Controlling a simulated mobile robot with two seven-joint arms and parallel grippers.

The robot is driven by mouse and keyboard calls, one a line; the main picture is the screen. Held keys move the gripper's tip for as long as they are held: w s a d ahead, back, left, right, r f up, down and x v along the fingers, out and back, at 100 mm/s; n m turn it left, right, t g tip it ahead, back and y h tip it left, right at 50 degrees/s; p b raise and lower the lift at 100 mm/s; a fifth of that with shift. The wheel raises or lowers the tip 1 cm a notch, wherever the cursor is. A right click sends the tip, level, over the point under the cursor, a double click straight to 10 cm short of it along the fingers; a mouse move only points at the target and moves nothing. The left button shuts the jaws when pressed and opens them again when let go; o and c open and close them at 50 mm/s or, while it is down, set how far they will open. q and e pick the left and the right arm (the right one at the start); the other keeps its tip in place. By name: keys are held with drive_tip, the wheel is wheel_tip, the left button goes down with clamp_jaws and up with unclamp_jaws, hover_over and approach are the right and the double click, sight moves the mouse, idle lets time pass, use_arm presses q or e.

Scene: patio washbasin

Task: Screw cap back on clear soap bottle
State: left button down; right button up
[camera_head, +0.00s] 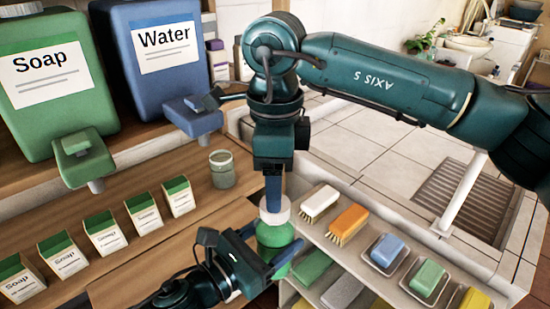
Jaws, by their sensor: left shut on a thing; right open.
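The clear soap bottle (275,236) holds green liquid and stands near the front end of the wooden counter, partly hidden by my grippers. A white cap (268,216) sits at its top; whether it is threaded on cannot be told. My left gripper (279,262) comes in low from the left and is shut on the bottle's lower body. My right gripper (273,195) points straight down from above, with its fingers open at the cap. The fingers are seen edge-on, so the gap between them and the cap is hidden.
A green Soap dispenser (50,95) and a blue Water dispenser (165,70) stand at the back left. An open glass jar (222,170) and several soap cartons (105,233) stand on the counter (190,225). Brushes (351,222) and soap dishes (428,280) fill the right shelf.

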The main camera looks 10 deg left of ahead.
drive_tip(key=shift+f, duration=2.2)
drive_tip(key=c, duration=1)
drive_tip(key=o, duration=1.1)
drive_tip(key=shift+o, duration=0.2)
drive_tip(key=shift+r, duration=0.1)
wheel_tip(320, 180, up, 12)
